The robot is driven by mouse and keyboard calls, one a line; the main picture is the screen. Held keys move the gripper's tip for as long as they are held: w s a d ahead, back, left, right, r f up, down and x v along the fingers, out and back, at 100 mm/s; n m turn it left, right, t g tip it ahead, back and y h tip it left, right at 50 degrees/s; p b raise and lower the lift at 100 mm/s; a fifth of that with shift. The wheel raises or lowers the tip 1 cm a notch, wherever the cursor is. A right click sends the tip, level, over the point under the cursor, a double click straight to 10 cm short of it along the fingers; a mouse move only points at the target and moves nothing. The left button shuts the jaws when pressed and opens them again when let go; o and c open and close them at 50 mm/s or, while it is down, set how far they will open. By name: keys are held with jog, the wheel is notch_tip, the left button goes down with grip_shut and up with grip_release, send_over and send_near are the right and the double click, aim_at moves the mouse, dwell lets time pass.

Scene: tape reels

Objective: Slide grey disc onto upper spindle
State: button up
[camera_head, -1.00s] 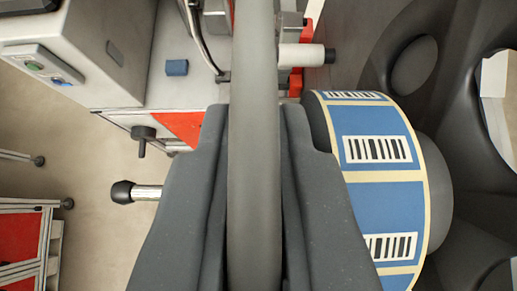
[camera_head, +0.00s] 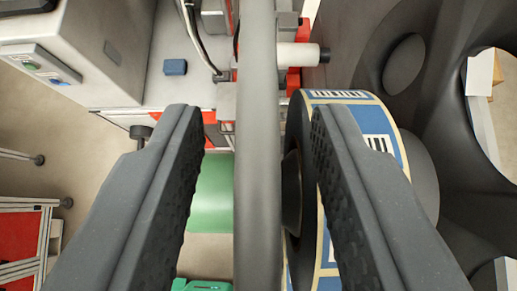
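The grey disc (camera_head: 257,150) is seen edge-on as a tall vertical band in the middle of the view. My gripper (camera_head: 257,115) is open, with one ridged finger on each side of the disc and a clear gap on both sides. To the right of the disc is a reel of blue labels with barcodes (camera_head: 350,97), partly covered by my right finger. A dark rounded hub (camera_head: 291,190) shows in the reel's bore. The upper spindle cannot be made out, so I cannot tell whether the disc is on it.
A green roll (camera_head: 212,190) lies behind the left finger and the disc. A pale roller with a black end (camera_head: 300,55) is at the top. A grey machine housing (camera_head: 110,50) is upper left. A dark body with large holes (camera_head: 440,70) fills the right. Open floor shows at left.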

jog(key=b+v, duration=0.1)
jog(key=v, duration=1.2)
jog(key=shift+s+b, duration=0.3)
jog(key=shift+b, duration=0.1)
jog(key=shift+r, duration=0.15)
jog(key=s+a+r+t+b, duration=0.2)
jog(key=s+a, duration=0.3)
jog(key=a, duration=0.6)
jog(key=s+a+r+t+b, duration=0.3)
jog(key=s+a, duration=0.3)
jog(key=a, duration=0.6)
jog(key=shift+a+r+b, duration=0.3)
jog(key=shift+r+b, duration=0.15)
jog(key=shift+r, duration=0.4)
jog(key=shift+s, duration=0.15)
